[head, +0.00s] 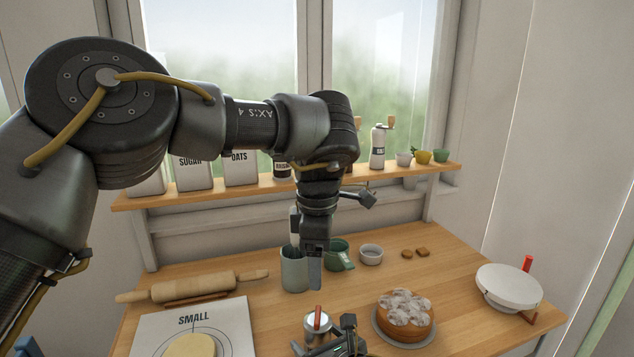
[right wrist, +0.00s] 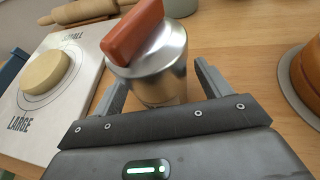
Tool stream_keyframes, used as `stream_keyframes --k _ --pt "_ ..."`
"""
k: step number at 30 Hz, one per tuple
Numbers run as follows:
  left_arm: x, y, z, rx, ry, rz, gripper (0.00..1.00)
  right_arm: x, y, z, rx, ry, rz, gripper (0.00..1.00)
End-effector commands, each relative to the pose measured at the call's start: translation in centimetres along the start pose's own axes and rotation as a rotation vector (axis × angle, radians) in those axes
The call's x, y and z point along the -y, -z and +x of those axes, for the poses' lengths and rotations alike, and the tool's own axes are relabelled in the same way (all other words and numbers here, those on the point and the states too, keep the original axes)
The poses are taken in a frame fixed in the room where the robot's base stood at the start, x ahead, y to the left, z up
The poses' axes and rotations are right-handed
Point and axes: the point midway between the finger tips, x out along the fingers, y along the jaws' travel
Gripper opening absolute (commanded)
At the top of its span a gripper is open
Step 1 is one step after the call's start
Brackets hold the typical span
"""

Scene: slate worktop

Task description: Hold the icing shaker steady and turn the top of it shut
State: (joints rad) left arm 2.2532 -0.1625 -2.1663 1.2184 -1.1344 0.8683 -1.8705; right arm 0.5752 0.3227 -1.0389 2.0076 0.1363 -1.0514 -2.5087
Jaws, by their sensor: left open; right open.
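The icing shaker (head: 317,332) is a silver metal can standing upright near the front middle of the wooden worktop. Its top carries a red bar-shaped handle (head: 317,318), which also shows large in the right wrist view (right wrist: 133,30). My right gripper (head: 330,345) is low at the shaker; in the right wrist view its open fingers (right wrist: 160,76) stand on either side of the metal body (right wrist: 160,70), with a visible gap on the right side. My left gripper (head: 315,272) points down above and behind the shaker, open and empty, seen edge-on.
A grey utensil pot (head: 292,272) stands just behind my left gripper, with a green container (head: 340,255) and white ramekin (head: 371,255). A topped cake (head: 405,316) is to the right; a board with dough (head: 190,347) and rolling pin (head: 190,288) are left.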

Motion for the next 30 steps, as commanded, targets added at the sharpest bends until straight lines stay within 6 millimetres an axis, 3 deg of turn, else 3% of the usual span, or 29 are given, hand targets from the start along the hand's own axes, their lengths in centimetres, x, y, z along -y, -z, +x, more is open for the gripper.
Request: stream_keyframes --k 5,10,15,30 --pt "0.0 0.0 0.0 0.0 0.0 0.0 0.71 0.0 0.1 -2.2 0.001 -0.001 -0.002 0.77" --pt "0.0 0.0 0.0 0.0 0.0 0.0 0.71 -0.1 0.1 -6.4 -0.002 -0.005 0.002 0.77" --pt "0.0 0.0 0.0 0.0 0.0 0.0 0.71 -0.2 0.1 -9.2 -0.002 -0.007 0.009 0.77" --pt "0.0 0.0 0.0 0.0 0.0 0.0 0.71 0.0 0.0 -11.7 -0.001 -0.002 0.001 0.77"
